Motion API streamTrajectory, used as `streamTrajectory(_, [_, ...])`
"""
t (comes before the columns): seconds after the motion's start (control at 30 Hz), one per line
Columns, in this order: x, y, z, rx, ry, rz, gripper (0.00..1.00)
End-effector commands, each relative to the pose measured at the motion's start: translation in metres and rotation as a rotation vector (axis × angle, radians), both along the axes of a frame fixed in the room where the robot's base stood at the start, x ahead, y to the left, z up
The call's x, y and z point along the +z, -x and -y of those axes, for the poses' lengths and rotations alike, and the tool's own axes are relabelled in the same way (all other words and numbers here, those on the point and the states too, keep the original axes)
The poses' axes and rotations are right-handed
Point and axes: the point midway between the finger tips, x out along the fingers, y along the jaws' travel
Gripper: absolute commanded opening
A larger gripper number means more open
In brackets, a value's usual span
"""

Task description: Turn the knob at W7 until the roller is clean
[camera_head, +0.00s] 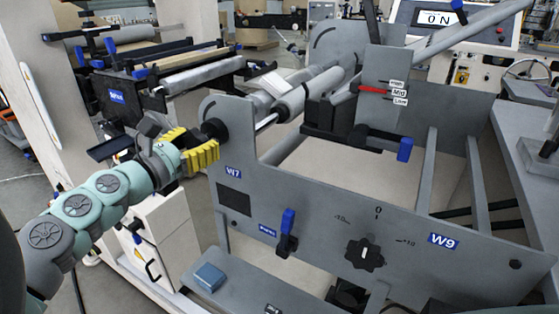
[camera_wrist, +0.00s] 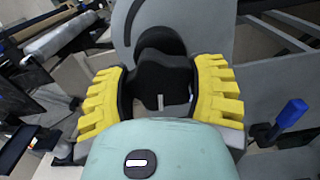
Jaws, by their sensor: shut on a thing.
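The black knob (camera_head: 214,129) sits on the grey side plate above the blue W7 label (camera_head: 233,171). My gripper (camera_head: 198,152), with yellow ribbed fingers, is at the knob from the left. In the wrist view the knob (camera_wrist: 162,82) lies between the two yellow fingers of my gripper (camera_wrist: 163,90), which are shut on it from both sides. A pale mark shows on the knob's face. Grey rollers (camera_head: 308,90) run back from behind the plate. I cannot tell which roller is meant or whether its surface is clean.
A blue-handled lever (camera_head: 287,225) and a black dial (camera_head: 364,254) by the W9 label (camera_head: 443,240) are on the front panel. A blue block (camera_head: 209,277) lies on the lower ledge. A red pointer (camera_head: 374,89) is at Mid. The display (camera_head: 438,19) reads 0 N.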

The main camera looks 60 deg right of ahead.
Motion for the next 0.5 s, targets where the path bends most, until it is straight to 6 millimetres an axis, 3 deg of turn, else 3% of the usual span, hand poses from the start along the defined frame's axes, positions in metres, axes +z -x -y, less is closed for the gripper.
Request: streamTrajectory(0.5, [-0.0005,-0.0006,-0.0002,0.002,-0.015,0.242,0.23])
